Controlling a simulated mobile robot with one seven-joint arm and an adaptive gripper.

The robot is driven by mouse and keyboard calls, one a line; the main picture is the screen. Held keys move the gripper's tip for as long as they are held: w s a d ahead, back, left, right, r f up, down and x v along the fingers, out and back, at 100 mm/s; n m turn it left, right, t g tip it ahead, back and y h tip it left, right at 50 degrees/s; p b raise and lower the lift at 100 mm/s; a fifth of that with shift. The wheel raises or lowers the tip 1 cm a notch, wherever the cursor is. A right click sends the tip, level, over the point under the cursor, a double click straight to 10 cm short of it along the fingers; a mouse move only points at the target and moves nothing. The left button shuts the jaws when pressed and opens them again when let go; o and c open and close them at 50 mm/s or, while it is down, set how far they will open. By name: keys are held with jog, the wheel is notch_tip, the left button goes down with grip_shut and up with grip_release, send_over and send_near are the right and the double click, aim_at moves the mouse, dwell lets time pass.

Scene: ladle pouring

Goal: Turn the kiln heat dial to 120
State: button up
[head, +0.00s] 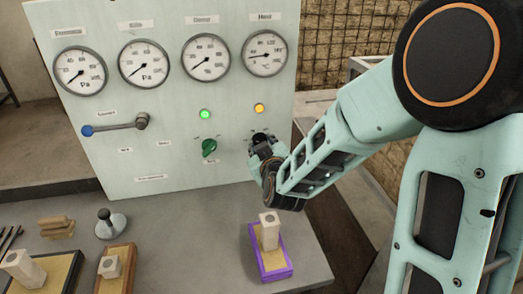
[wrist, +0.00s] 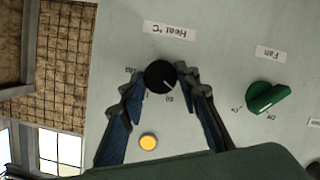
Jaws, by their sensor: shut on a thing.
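The black heat dial (wrist: 160,77) has a white pointer line and sits below a "Heat °C" label (wrist: 169,31) in the wrist view. My gripper (wrist: 157,82) has its two dark fingers on either side of the dial, shut on it. The pointer line aims to the lower right there. In the head view my gripper (head: 262,143) is at the panel's lower right and mostly covers the dial. The heat gauge (head: 264,53) is at the panel's upper right; its needle points roughly left, and its exact reading is too small to tell.
The panel (head: 120,178) also carries a green fan knob (head: 209,148), a lit yellow lamp (head: 259,108), a lit green lamp (head: 205,114) and a blue-ended lever (head: 115,127). A purple-edged tray (head: 287,274) with a pale block stands on the bench below my arm.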

jog(key=m+y, duration=0.2)
jog(key=m, duration=0.2)
jog(key=m+y, duration=0.2)
jog(key=m, duration=0.3)
jog(key=m+y, duration=0.2)
jog(key=m, duration=0.2)
jog(key=shift+w+d+f+m+p, duration=0.15)
jog(key=shift+d+f+m+p, duration=0.05)
jog(key=shift+d+m+p, duration=0.2)
dwell(0.6)
jog(key=o, duration=1.1)
jog(key=shift+o, duration=0.2)
jog(key=v, duration=0.7)
jog(key=shift+s, duration=0.25)
